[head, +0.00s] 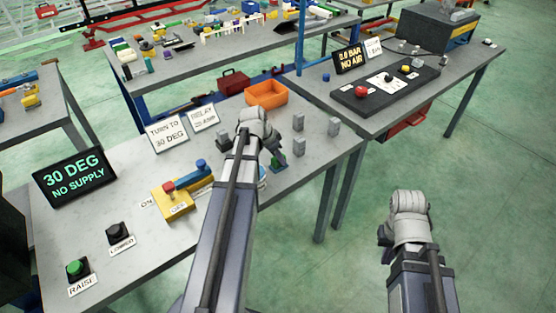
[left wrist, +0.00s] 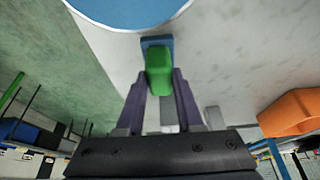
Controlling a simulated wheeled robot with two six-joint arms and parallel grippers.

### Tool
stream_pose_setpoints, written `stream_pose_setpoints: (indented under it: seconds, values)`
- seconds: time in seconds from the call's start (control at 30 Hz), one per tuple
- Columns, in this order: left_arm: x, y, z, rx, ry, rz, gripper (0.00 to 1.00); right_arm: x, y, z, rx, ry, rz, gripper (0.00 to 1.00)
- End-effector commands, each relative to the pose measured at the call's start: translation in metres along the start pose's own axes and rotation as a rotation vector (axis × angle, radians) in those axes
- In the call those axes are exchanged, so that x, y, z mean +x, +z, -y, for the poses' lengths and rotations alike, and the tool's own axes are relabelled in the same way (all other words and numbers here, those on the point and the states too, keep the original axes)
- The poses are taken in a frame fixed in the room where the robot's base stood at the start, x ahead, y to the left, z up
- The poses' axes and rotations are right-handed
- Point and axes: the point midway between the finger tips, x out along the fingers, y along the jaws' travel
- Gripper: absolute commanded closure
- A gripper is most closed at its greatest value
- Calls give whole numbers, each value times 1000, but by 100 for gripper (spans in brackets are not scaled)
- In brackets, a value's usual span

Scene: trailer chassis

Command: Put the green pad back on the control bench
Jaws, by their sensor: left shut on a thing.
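The green pad (left wrist: 158,72) is between the two fingers of my left gripper (left wrist: 158,95) in the left wrist view, with a blue piece at its far end. It shows small in the head view (head: 279,160), beside the gripper, over the right part of the grey control bench (head: 112,196). I cannot tell whether it touches the bench top. My left gripper is shut on it; its fingers are mostly hidden by the wrist in the head view. My right gripper (head: 385,238) hangs over the floor right of the bench, its fingers too hidden to judge.
Several grey blocks (head: 334,127) stand to the right and an orange bin (head: 266,94) behind. Sign cards, a yellow switch unit (head: 172,204) and buttons occupy the left part.

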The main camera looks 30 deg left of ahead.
Motion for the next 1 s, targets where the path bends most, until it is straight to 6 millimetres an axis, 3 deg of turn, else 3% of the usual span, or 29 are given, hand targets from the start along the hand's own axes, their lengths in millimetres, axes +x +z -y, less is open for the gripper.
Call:
stream_pose_setpoints:
  seconds: [0.23, 0.27, 0.5, 1.0]
  values:
    - [4, 1, 0, 0, 0, 0, 100, 4, 0, 0, 0, 0, 0, 100]
    - [2, 1, 0, 0, 0, 0, 61, 2, 0, 0, 0, 0, 0, 100]
    - [2, 1, 0, 0, 0, 0, 34, 2, 0, 0, 0, 0, 0, 100]
    - [-10, -1, 0, 0, 0, 0, 34, -9, 1, -1, 0, 0, 0, 100]
